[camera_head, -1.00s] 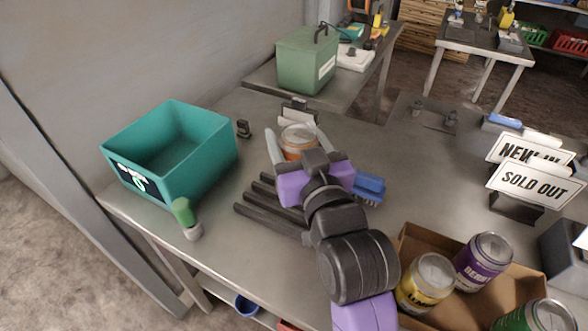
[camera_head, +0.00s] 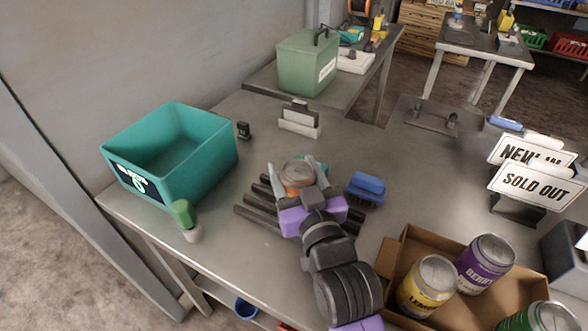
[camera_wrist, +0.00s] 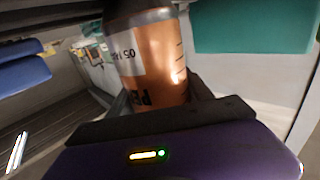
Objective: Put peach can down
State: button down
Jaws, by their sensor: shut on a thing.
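The peach can (camera_head: 297,176) is orange with a silver lid.
A teal bin (camera_head: 205,165) and a green-capped bottle (camera_head: 185,220) stand left. A blue brush (camera_head: 366,187) lies right of my gripper. A cardboard box (camera_head: 398,268) with cans is at front right. A small sign holder (camera_head: 299,122) stands behind.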

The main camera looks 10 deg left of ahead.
jog(key=shift+c, duration=2.1)
grip_release()
jog(key=shift+f, duration=0.1)
jog(key=b+v, duration=0.1)
jog(key=v, duration=1.1)
jog(key=shift+d, duration=0.1)
